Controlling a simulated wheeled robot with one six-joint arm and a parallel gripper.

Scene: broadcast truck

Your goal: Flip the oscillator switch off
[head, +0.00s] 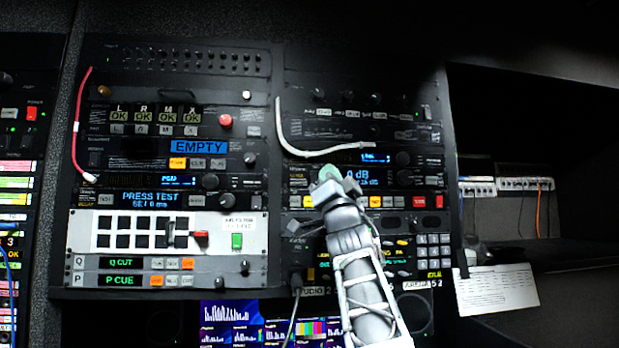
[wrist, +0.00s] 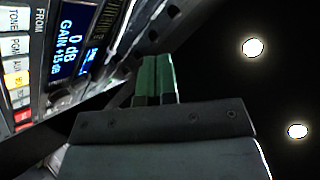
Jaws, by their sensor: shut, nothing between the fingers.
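My gripper (head: 328,172) is shut and empty, its green fingertips in front of the left part of a rack unit (head: 384,201) with a blue "0 dB" display (head: 362,180). In the wrist view the green fingers of my gripper (wrist: 155,75) are together, pointing past the panel. The same display (wrist: 76,30) shows there at the upper left, reading "0 dB" and "GAIN +15 dB". I cannot make out which control is the oscillator switch or its position; the fingers and arm hide part of this unit. I cannot tell whether the fingertips touch the panel.
A white cable (head: 283,138) loops just above my gripper, and a red cable (head: 77,125) hangs at the left. A white panel (head: 80,232) with black keys is left of my arm. A white paper sheet (head: 497,291) is at the right. Monitors (head: 228,322) are below.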

